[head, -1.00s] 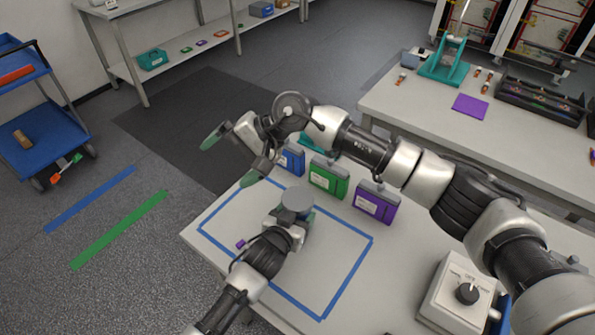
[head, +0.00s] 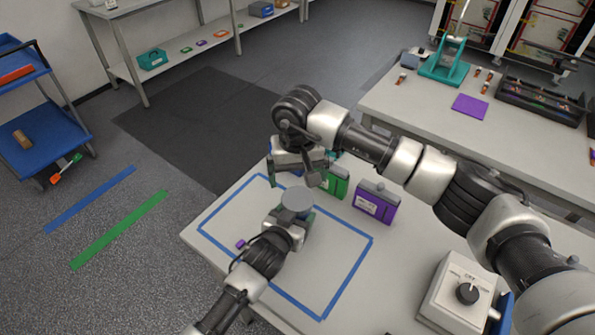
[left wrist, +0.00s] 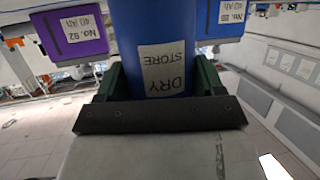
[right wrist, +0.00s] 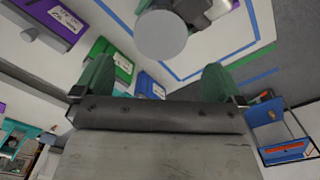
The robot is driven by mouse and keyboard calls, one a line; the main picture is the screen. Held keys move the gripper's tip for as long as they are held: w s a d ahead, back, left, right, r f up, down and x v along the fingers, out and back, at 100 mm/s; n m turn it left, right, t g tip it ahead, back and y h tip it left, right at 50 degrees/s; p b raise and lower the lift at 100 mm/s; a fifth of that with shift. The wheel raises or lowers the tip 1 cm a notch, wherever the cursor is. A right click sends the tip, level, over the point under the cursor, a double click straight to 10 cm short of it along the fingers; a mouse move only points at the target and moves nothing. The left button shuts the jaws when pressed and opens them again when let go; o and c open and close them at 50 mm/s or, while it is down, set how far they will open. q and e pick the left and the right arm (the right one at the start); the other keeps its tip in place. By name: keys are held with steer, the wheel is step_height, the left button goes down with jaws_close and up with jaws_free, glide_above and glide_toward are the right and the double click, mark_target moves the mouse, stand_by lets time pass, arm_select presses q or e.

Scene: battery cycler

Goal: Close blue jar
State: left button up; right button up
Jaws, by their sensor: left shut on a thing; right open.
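The blue jar (left wrist: 150,40) fills the middle of the left wrist view, with a white "DRY STORE" label that reads upside down. My left gripper (head: 290,222) is shut on its body. From above, a round grey lid (head: 297,199) covers the jar's top and hides most of the body; whether it is loose or tight I cannot tell. My right gripper (head: 292,173) is open and empty, just behind the jar in the head view. In the right wrist view, the lid (right wrist: 161,35) shows beyond and between the open green fingertips (right wrist: 157,78), apart from them.
A green case (head: 336,182) and a purple case (head: 376,203) stand behind the jar. A blue case (right wrist: 150,86) beside them shows in the right wrist view. Blue tape (head: 345,281) outlines a mostly clear area. A dial box (head: 461,291) stands at the right.

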mark_target(297, 198)
step_height(297, 198, down, 8)
steer(key=shift+r, duration=0.2)
stand_by(0.3)
steer(key=c, duration=0.9)
steer(key=m, duration=1.3)
steer(key=o, duration=0.9)
